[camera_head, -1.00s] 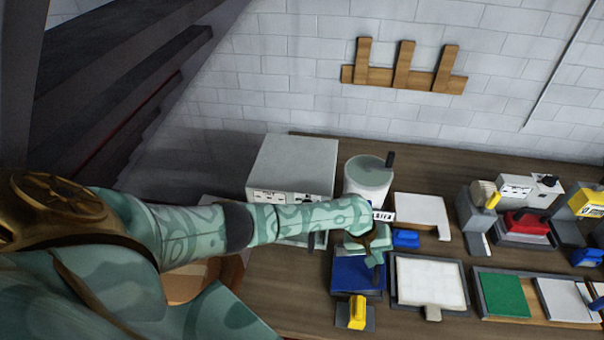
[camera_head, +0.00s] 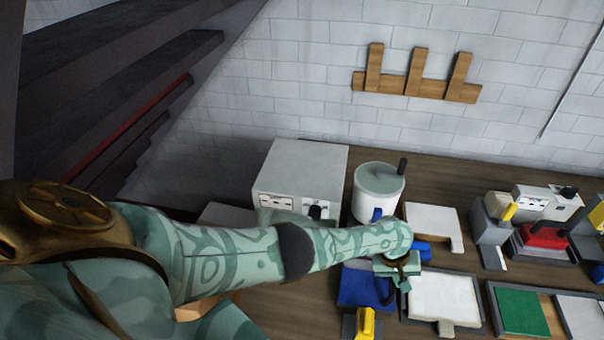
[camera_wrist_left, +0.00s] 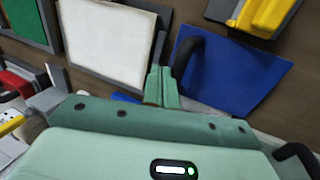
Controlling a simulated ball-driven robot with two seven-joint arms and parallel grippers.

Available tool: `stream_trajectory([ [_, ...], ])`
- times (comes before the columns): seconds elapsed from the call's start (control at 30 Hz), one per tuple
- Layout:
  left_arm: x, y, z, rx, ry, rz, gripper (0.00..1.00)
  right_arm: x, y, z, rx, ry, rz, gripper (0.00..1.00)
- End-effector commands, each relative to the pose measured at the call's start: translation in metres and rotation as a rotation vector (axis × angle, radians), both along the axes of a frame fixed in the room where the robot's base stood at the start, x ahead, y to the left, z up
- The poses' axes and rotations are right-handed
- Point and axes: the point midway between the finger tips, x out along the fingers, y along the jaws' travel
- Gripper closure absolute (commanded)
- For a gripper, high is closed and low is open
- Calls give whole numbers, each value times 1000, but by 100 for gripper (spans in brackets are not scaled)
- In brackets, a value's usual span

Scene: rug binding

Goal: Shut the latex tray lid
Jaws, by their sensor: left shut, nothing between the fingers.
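A grey-rimmed tray (camera_head: 407,306) with a white surface and a small front tab lies on the bench; in the wrist view its white surface (camera_wrist_left: 107,42) is at upper left. I cannot tell whether this surface is the lid or the latex. Another white panel (camera_head: 434,226) with a corner tab lies behind it. My left gripper (camera_head: 396,286) is shut and empty, above the blue sheet (camera_head: 358,287) beside the tray's left edge. In the wrist view the gripper (camera_wrist_left: 165,82) shows a dark curved piece at its tips, over the blue sheet (camera_wrist_left: 232,75). My right gripper is out of view.
A white bucket (camera_head: 378,192) and a grey control box (camera_head: 300,175) stand behind my left arm. A yellow-handled tool (camera_head: 365,322) is in front of the blue sheet. A tray with a green panel (camera_head: 522,312) lies to the right, with machines beyond.

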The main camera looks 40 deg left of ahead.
Motion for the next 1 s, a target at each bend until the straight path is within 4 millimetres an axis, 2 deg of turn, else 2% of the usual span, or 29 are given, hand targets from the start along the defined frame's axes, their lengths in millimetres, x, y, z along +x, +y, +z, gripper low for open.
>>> stream_trajectory([
  [0.43, 0, 0, 1, 0, 0, 0, 100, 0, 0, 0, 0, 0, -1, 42],
  [0.53, 0, 1, 6, -1, 0, 1, 100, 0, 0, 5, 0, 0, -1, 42],
  [0.67, -3, 7, 27, -2, 0, 2, 100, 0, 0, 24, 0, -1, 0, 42],
  [0.83, -8, 18, 67, -1, -1, 1, 100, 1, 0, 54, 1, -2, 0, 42],
  [1.0, -13, 28, 98, -1, -2, 0, 100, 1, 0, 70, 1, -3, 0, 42],
])
